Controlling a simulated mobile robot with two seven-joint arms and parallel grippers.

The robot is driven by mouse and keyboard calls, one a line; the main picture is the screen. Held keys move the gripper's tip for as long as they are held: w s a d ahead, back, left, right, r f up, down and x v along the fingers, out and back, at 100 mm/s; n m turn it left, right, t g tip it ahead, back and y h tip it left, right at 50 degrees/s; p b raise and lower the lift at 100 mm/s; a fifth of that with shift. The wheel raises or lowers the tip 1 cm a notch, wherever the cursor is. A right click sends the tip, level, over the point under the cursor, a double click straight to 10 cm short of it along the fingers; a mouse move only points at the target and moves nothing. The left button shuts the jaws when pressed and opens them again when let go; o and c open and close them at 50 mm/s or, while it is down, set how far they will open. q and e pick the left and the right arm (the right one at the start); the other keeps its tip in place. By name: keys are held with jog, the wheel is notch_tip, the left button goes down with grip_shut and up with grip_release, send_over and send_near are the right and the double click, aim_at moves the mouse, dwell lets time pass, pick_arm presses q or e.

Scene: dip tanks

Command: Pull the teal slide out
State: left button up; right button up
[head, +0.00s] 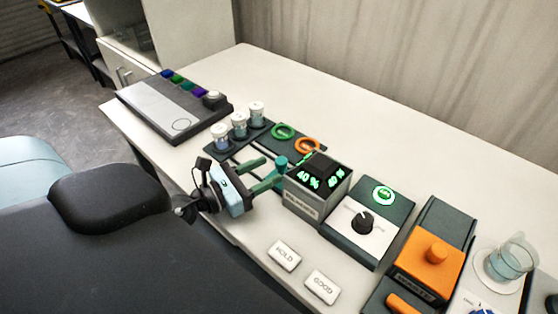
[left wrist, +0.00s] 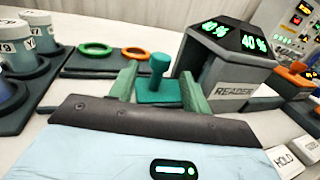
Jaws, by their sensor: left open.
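The teal slide (head: 281,162) has an upright knob and lies at the left side of the grey reader (head: 303,203), whose dark top shows green 40 % readings. In the left wrist view the teal slide (left wrist: 157,92) is between the two green fingers of my left gripper (left wrist: 159,72), with a small gap showing on each side of its knob. The left gripper (head: 271,169) is open and empty. The reader (left wrist: 232,85) stands just beyond the right finger. Part of the slide is hidden by the gripper body. My right gripper is not in view.
Labelled vials (head: 239,124) stand in a dark rack left of the reader, beside green (head: 283,131) and orange rings (head: 307,145). A dial unit (head: 366,222) and an orange-topped unit (head: 429,259) stand to the right. HOLD (head: 284,255) and GOOD (head: 322,287) plates lie in front. The back table is clear.

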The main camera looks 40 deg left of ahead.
aim_at(276, 166)
pick_arm(q)
jog(key=shift+p+x, duration=0.5)
jog(key=shift+x, duration=1.95)
grip_shut()
